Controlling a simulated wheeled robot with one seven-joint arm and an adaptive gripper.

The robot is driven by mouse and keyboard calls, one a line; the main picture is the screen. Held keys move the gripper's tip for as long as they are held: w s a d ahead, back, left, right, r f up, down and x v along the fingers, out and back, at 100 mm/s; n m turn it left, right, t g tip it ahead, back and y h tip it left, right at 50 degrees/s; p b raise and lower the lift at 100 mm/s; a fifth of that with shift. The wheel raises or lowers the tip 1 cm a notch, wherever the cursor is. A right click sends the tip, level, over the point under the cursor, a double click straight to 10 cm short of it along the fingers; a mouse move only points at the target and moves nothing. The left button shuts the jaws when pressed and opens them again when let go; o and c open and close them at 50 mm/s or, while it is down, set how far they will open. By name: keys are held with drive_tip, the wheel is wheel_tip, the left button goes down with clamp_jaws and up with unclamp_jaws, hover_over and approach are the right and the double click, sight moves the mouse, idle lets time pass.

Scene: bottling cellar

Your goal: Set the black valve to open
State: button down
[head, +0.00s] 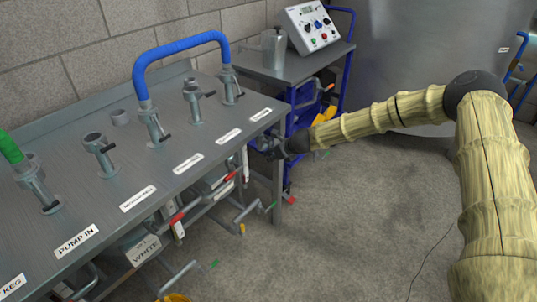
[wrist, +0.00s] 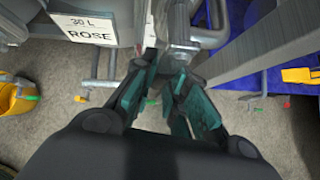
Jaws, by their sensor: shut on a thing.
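My gripper (head: 270,146) is at the front right corner of the steel bench, just below its top edge. In the wrist view, its dark fingers with teal pads (wrist: 165,72) close in on a small part below a grey metal pipe fitting (wrist: 182,28). The fingers are shut on this part, which looks like the handle of the black valve. The fingers hide most of it, so I cannot tell its exact angle.
The steel bench (head: 180,135) carries several upright pipe ports and a blue hose loop (head: 182,46). Red-handled valves (head: 178,217) hang under its front edge. A ROSE sign (wrist: 90,25) is beside my fingers.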

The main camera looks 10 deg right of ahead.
drive_tip(key=shift+f, duration=0.1)
drive_tip(key=c, duration=1.4)
unclamp_jaws()
drive_tip(key=shift+c, duration=0.2)
drive_tip(key=v, duration=1.2)
